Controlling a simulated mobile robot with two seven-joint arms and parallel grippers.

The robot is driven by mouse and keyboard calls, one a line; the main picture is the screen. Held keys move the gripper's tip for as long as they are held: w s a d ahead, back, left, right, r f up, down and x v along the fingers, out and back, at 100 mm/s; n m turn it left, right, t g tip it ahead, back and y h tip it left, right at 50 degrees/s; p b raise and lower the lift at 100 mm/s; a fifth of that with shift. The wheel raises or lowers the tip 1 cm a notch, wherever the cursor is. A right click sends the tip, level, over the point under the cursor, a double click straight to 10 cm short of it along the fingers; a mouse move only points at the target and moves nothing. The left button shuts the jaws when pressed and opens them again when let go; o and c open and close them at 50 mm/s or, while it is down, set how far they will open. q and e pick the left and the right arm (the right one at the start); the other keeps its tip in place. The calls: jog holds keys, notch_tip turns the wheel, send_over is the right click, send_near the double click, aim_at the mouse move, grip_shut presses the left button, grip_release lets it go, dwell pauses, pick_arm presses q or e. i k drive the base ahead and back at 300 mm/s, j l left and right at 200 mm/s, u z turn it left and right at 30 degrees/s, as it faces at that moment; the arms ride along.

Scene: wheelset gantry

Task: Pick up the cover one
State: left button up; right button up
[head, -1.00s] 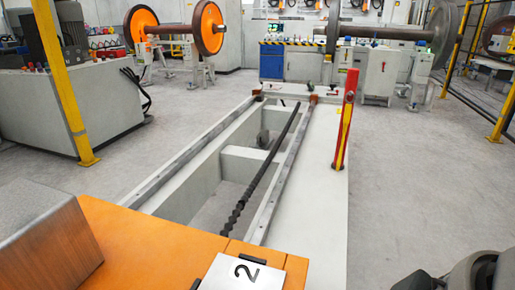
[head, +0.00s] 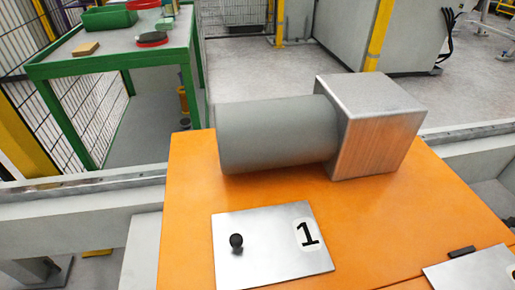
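Cover one (head: 272,258) is a flat silver metal plate marked with a black "1" on a white patch. It lies flat on the orange surface (head: 190,210) in the lower middle of the head view. A round black knob (head: 236,241) stands on its left part. Neither of my grippers shows in the head view now.
Behind the cover lie a grey cylinder (head: 275,133) and a brushed metal block (head: 375,130). Another plate (head: 480,272) is cut off at the lower right. A green-framed table (head: 110,62) with small items stands at the back left, near mesh fencing (head: 75,115).

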aim_at(278, 244)
jog(key=i+l+u, duration=0.15)
jog(key=u, duration=0.3)
jog(key=i+l+u, duration=0.1)
jog(key=l+u, duration=0.15)
jog(key=u, duration=0.25)
jog(key=i+l+u, duration=0.1)
jog(key=l+u, duration=0.2)
jog(key=u, duration=0.15)
jog(key=l+u, duration=0.25)
jog(key=u, duration=0.25)
jog(key=l+u, duration=0.3)
jog(key=u, duration=0.15)
jog(key=k+l+u, duration=0.1)
jog(key=l+u, duration=0.2)
jog(key=u, duration=0.2)
